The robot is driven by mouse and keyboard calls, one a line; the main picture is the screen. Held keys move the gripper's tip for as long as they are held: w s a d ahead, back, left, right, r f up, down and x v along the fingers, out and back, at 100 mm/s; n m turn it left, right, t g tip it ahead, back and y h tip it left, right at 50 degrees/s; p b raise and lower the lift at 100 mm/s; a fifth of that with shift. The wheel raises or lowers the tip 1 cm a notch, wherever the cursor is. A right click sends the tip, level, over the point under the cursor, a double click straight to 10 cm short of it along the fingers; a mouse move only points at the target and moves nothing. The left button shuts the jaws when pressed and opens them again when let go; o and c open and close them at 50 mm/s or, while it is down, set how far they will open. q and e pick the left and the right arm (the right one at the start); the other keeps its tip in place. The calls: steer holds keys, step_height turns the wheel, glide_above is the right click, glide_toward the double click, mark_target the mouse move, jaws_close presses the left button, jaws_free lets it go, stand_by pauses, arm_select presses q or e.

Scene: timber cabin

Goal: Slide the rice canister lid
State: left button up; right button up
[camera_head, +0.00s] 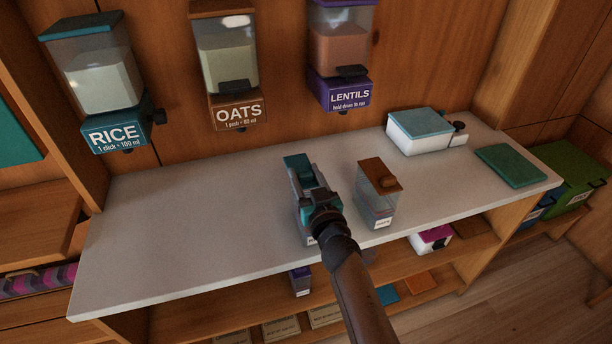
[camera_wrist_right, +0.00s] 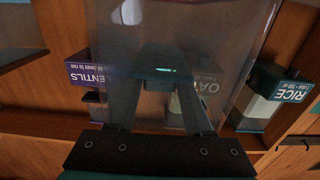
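A clear canister with a teal lid (camera_head: 297,162) stands on the pale counter, left of a similar brown-lidded one. My right gripper (camera_head: 316,203) is over this teal-lidded canister and hides much of it, including most of its front label. In the right wrist view, the fingers of my right gripper (camera_wrist_right: 164,72) stand apart, with a dark, see-through shape around their tips. I cannot tell whether they grip the lid. The wall dispenser marked RICE (camera_head: 115,134) hangs at the left; it also shows in the wrist view (camera_wrist_right: 288,92). My left gripper is not in view.
The brown-lidded canister (camera_head: 375,190) stands close to the right of my gripper. A white box with a teal top (camera_head: 420,122) and a green board (camera_head: 511,165) lie at the counter's right. OATS (camera_head: 238,113) and LENTILS (camera_head: 345,92) dispensers hang behind. The counter's left half (camera_head: 180,225) is clear.

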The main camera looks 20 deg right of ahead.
steer(key=o, duration=0.3)
steer(key=shift+o, duration=0.2)
steer(key=shift+s, duration=0.1)
steer(key=s, duration=1.5)
steer(key=shift+d, duration=0.2)
steer(key=shift+f, duration=0.1)
steer(key=s+a+f+g+b, duration=0.1)
steer(key=s+f+g, duration=0.2)
steer(key=f, duration=0.7)
steer(key=s+a+f+g+b, duration=0.15)
steer(key=s+f, duration=0.25)
steer(key=f, duration=0.7)
steer(key=s+f+g+b, duration=0.1)
steer(key=s+f+g, duration=0.25)
steer(key=f, duration=0.65)
steer(key=s+d+f+n+g+b, duration=0.1)
steer(key=s+d+f+g, duration=0.2)
steer(key=s+f, duration=0.6)
steer(key=s+d+f+n+g+b, duration=0.1)
steer(key=s+d+f+g, duration=0.2)
steer(key=s, duration=1.3)
step_height(320, 180, down, 6)
steer(key=g, duration=0.3)
steer(key=shift+d+f+h+b, duration=0.2)
steer(key=shift+d+h+b, duration=0.1)
steer(key=shift+b, duration=0.1)
